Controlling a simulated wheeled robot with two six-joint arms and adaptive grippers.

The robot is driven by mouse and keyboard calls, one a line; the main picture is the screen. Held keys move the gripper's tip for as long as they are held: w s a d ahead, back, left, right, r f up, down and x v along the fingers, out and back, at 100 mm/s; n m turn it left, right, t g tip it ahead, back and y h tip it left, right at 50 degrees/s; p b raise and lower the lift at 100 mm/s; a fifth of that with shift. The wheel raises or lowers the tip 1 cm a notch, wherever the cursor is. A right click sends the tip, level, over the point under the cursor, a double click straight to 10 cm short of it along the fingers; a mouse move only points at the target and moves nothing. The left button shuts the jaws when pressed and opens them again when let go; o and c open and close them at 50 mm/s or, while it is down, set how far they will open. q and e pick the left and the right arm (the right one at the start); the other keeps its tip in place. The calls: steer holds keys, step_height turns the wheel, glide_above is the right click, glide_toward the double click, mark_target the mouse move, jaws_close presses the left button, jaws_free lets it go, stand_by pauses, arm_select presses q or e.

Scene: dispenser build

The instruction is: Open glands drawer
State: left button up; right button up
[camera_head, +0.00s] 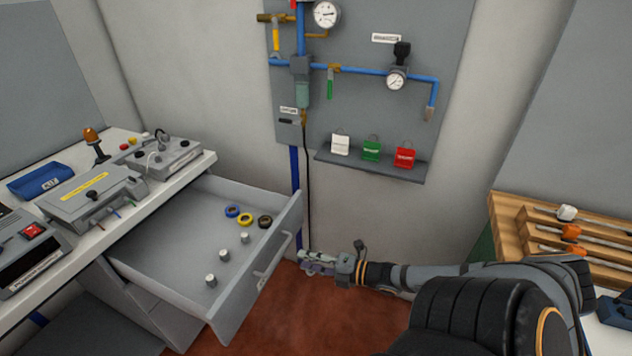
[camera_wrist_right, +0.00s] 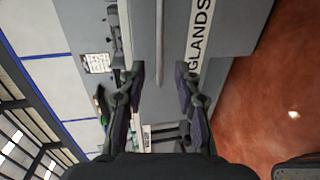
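The grey glands drawer (camera_head: 222,318) is pulled well out from under the left bench in the head view. It holds several small metal glands (camera_head: 224,255) and rolls of blue, yellow and dark tape (camera_head: 245,220). Its bar handle (camera_head: 272,258) is on the front face. My right gripper (camera_head: 308,264) is just right of the drawer front, apart from the handle as far as I can tell. In the right wrist view its fingers (camera_wrist_right: 160,76) are open, facing the drawer front with the "GLANDS" label (camera_wrist_right: 201,38). A thin bar, probably the handle, lies ahead between them. My left gripper is not in view.
The left bench (camera_head: 185,172) carries grey instruments and a blue case. A pipe panel (camera_head: 350,110) with gauges and a shelf of padlocks is on the back wall. A wooden tool rack (camera_head: 508,225) stands at the right. Red floor (camera_head: 300,325) is clear before the drawer.

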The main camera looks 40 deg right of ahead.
steer(key=shift+v, duration=0.95)
